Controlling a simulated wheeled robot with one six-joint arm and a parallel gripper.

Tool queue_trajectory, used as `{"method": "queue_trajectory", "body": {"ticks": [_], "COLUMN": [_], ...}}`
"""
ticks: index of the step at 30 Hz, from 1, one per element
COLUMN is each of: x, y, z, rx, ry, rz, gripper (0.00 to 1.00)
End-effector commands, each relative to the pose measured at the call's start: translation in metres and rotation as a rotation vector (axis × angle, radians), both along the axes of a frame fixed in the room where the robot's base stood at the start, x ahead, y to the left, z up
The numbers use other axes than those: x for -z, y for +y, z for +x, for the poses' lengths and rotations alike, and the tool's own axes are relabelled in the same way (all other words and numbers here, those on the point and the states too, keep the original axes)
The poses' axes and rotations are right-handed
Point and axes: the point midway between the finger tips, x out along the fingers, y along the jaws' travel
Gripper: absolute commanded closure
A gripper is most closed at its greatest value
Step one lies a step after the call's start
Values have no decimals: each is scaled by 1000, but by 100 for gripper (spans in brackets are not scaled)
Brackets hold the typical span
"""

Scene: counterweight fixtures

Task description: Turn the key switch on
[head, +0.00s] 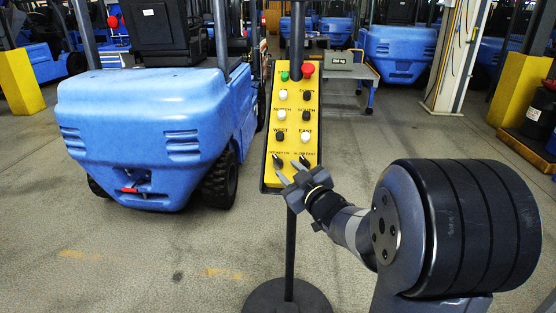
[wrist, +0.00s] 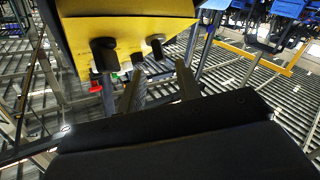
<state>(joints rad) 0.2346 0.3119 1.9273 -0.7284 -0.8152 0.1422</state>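A yellow control panel (head: 292,113) in a dark frame stands upright on a black post. Near its lower end are two black switch knobs, a left one (head: 277,160) and a right one (head: 304,162). They also show in the wrist view, one at left (wrist: 104,54) and one at right (wrist: 154,46). I cannot tell which is the key switch, and the labels above them are too small to read surely. My gripper (head: 291,174) is at the panel's lower end. In the wrist view its two fingers (wrist: 159,72) are apart with nothing between them, just short of the right knob.
White and black push buttons, with a green and a red one (head: 308,69) on top, fill the panel above the knobs. A round black base (head: 290,298) carries the post. A blue forklift (head: 150,125) stands close at left. Floor at front left is clear.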

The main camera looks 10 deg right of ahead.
Motion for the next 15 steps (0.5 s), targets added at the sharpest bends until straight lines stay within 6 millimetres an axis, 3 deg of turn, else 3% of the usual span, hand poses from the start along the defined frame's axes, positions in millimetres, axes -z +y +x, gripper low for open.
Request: {"method": "queue_trajectory", "body": {"ticks": [7,15], "x": [0,0], "y": [12,17], "z": [41,60], "rx": [0,1], "ry": [2,1], "rz": [0,1], "gripper": [67,67]}}
